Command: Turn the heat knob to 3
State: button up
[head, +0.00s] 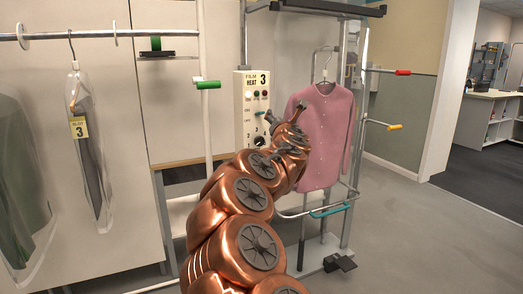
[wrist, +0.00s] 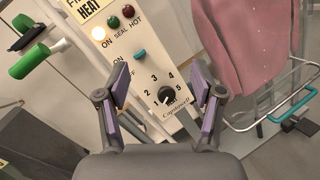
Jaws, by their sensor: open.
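The film heat panel (head: 242,98) is a cream upright box with a large 3 at its top. Its heat knob (wrist: 167,96) is round and black, with the numbers 1 to 5 around it in the wrist view. A pale mark shows on the knob, but I cannot tell exactly which number it points to. The knob also shows small in the head view (head: 259,141). My gripper (wrist: 164,88) is open in front of the panel, with the knob seen between its two fingers, apparently untouched. In the head view, my gripper (head: 286,114) is to the right of the knob.
A teal switch (wrist: 140,55) and indicator lamps (wrist: 120,17) sit above the knob. A green-ended lever (head: 208,85) is to the panel's left. A pink cardigan (head: 322,135) hangs close on the right. A bagged garment (head: 88,150) hangs at the left.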

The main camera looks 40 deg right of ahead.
aim_at(260, 142)
jog(key=w+f+n+t+y+b, duration=0.1)
jog(key=w+f+n+y, duration=0.15)
jog(key=f+n, duration=0.3)
jog(key=w+f+n+t+y+b, duration=0.1)
jog(key=w+f+n+y, duration=0.1)
jog(key=f+n+y, duration=0.3)
jog(key=shift+m+h, duration=0.25)
jog(key=shift+h, duration=0.3)
jog(key=shift+d+f+p+x, duration=0.15)
jog(key=shift+p+x, duration=0.2)
jog(key=shift+x, duration=0.95)
jog(key=shift+d+p+x, duration=0.1)
jog(key=shift+p+x, duration=0.25)
jog(key=shift+x, duration=0.9)
jog(key=shift+d+f+p+x, duration=0.15)
jog(key=shift+p+x, duration=0.2)
jog(key=shift+x, duration=0.95)
jog(key=shift+s, duration=0.15)
jog(key=c, duration=1.1)
